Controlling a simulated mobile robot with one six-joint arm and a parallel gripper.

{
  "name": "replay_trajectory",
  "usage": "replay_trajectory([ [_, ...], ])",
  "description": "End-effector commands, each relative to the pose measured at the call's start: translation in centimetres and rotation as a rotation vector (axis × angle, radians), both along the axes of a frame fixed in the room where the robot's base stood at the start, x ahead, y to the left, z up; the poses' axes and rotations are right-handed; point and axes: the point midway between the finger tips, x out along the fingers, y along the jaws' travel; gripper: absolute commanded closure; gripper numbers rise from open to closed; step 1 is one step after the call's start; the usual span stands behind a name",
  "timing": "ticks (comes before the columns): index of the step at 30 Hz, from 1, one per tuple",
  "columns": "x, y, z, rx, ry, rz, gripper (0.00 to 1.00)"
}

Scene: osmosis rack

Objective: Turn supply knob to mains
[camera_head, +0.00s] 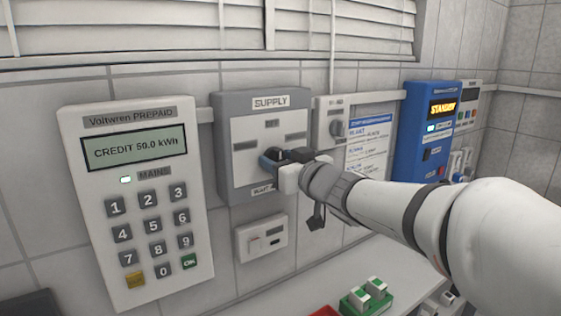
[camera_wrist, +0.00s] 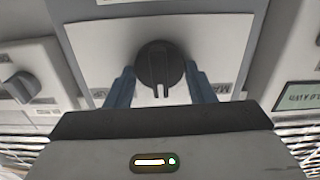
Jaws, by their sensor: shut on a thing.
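The supply box is a grey panel (camera_head: 262,110) labelled SUPPLY, mounted on the tiled wall in the head view. Its dark round supply knob (camera_wrist: 160,66) shows in the wrist view, with a raised ridge pointing toward my gripper. My gripper (camera_head: 272,160) reaches in from the right and is at the knob. In the wrist view its two blue fingers (camera_wrist: 160,86) stand on either side of the knob, shut on it. In the head view the fingers and wrist hide most of the knob and part of a lower label.
A prepaid meter (camera_head: 135,190) reading CREDIT 50.0 kWh is left of the box. A smaller knob box (camera_head: 325,112), a notice sheet (camera_head: 369,135) and a blue STANDBY unit (camera_head: 421,130) are to the right. A switch plate (camera_head: 261,239) sits below.

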Motion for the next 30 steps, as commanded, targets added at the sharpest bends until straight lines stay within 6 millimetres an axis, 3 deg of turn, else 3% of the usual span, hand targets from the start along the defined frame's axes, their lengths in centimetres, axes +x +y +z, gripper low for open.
replay_trajectory([
  [30,-0.25,0.34,-0.49,-0.686,-0.462,0.002,0.74],
])
